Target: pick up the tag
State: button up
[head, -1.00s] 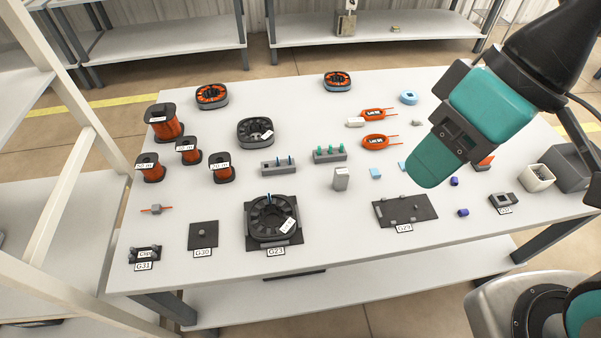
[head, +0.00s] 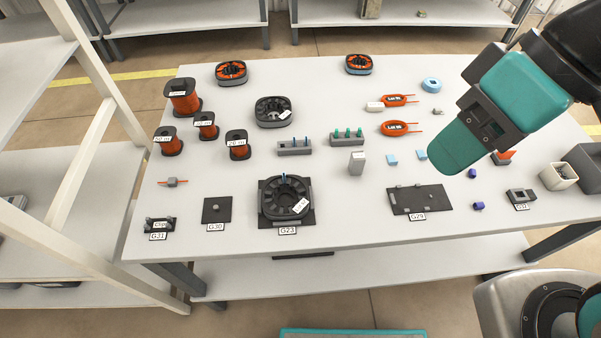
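Several things could be the tag, and I cannot tell which one is meant. A small white label (head: 300,206) with print lies tilted on the black stator ring (head: 272,196) at the place marked G23. Another white label (head: 284,114) lies on the black ring (head: 266,112) farther back. Two small light blue squares (head: 392,159) (head: 421,154) lie flat right of the table's middle. My gripper (head: 452,155), teal and dark, hangs over the right part of the table, close to the right-hand blue square in the picture. Its fingertips are seen from one side, and nothing shows held.
Orange wire spools (head: 183,97) stand at the left. Grey peg blocks (head: 295,147), a grey upright block (head: 357,163) and orange coils (head: 400,128) fill the middle. A white bin (head: 558,176) stands at the right. The table front between G23 and G29 is clear.

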aim_at(371, 107)
jog(key=z, duration=1.2)
jog(key=i, duration=0.45)
jog(key=u, duration=2.3)
